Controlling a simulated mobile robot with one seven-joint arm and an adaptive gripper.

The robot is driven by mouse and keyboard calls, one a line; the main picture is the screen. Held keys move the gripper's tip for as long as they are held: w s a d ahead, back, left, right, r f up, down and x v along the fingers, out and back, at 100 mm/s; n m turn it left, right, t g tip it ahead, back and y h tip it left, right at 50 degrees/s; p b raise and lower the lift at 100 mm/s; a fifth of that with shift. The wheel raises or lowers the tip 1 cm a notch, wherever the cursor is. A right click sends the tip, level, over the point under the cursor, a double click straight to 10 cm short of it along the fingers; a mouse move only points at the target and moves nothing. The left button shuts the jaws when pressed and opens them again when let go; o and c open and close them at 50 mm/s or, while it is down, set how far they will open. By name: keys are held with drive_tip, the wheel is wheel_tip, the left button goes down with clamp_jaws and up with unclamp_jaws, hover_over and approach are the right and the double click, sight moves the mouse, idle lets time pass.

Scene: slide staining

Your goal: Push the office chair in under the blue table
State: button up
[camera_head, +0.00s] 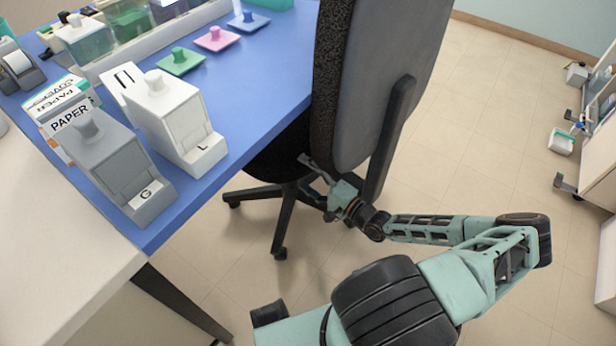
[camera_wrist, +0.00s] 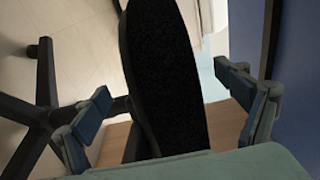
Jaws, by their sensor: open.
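The office chair (camera_head: 378,85) stands at the right edge of the blue table (camera_head: 255,60), its tall dark backrest facing me. Its seat is partly hidden under the tabletop, and its black wheeled base shows below. My gripper (camera_head: 312,172) is at the lower left edge of the backrest, near seat height. In the wrist view my gripper (camera_wrist: 163,82) is open, with a finger on either side of a dark padded part of the chair (camera_wrist: 165,60). I cannot tell whether the fingers touch it. The chair's base (camera_wrist: 45,75) shows at left there.
White and grey dispensers (camera_head: 175,115) stand on the table, with green, pink and blue lids (camera_head: 217,38) farther back. A table leg (camera_head: 180,300) is at the lower left. A wheeled cart (camera_head: 590,120) stands at far right. The tiled floor between chair and cart is clear.

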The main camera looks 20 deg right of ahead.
sight(282, 159)
drive_tip(key=b+x, duration=0.2)
drive_tip(key=x, duration=0.7)
drive_tip(key=c, duration=2.2)
